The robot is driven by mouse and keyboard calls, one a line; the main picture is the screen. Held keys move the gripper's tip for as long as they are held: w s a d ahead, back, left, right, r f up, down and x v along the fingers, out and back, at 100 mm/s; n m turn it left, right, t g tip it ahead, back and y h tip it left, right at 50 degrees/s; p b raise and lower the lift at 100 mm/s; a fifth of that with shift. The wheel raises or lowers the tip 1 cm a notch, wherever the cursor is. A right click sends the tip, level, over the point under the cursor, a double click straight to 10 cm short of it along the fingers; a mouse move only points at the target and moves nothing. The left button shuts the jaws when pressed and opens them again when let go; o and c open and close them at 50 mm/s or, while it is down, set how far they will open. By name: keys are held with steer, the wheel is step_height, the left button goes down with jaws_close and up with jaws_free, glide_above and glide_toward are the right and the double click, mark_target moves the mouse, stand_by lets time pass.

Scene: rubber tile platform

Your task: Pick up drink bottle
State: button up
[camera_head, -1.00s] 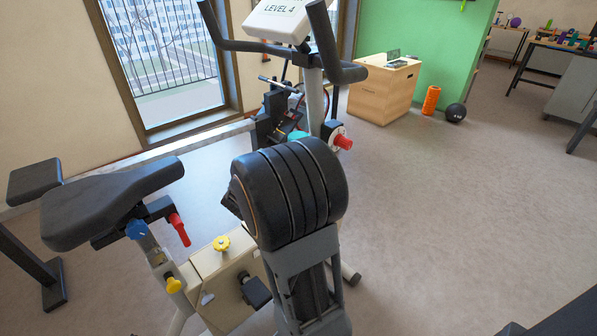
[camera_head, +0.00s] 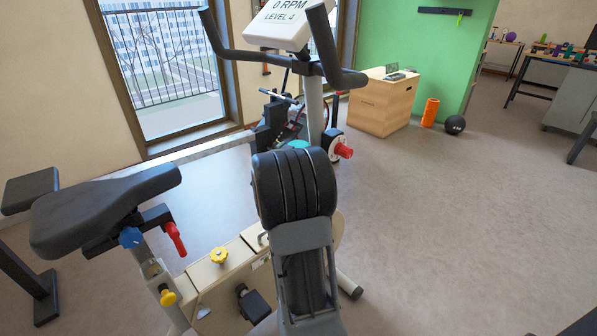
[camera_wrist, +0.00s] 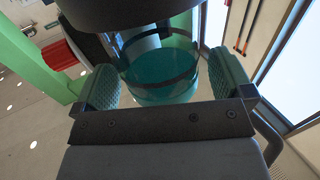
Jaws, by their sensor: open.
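In the wrist view, a clear, teal-tinted round container (camera_wrist: 165,85) with dark bands, which looks like the drink bottle, is between the two green ribbed fingers of my gripper (camera_wrist: 162,66). The fingers stand apart on either side of it; I cannot tell whether either touches it. A black part covers its top edge in the picture, and my gripper's dark crossbar is in front below. In the head view my arm hides the gripper; a small teal patch (camera_head: 298,144) shows just above the arm, too small to name surely.
An exercise bike with a black saddle (camera_head: 105,207), dark handlebars (camera_head: 343,77) and a display (camera_head: 283,22) crowds my arm. A wooden box (camera_head: 382,104), an orange roller (camera_head: 429,112) and a black ball (camera_head: 454,124) stand behind. The floor at right is clear.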

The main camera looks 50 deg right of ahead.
steer(key=shift+w+d, duration=0.25)
steer(key=shift+d, duration=0.45)
steer(key=c, duration=1.3)
steer(key=shift+c, duration=0.4)
steer(key=shift+r, duration=0.15)
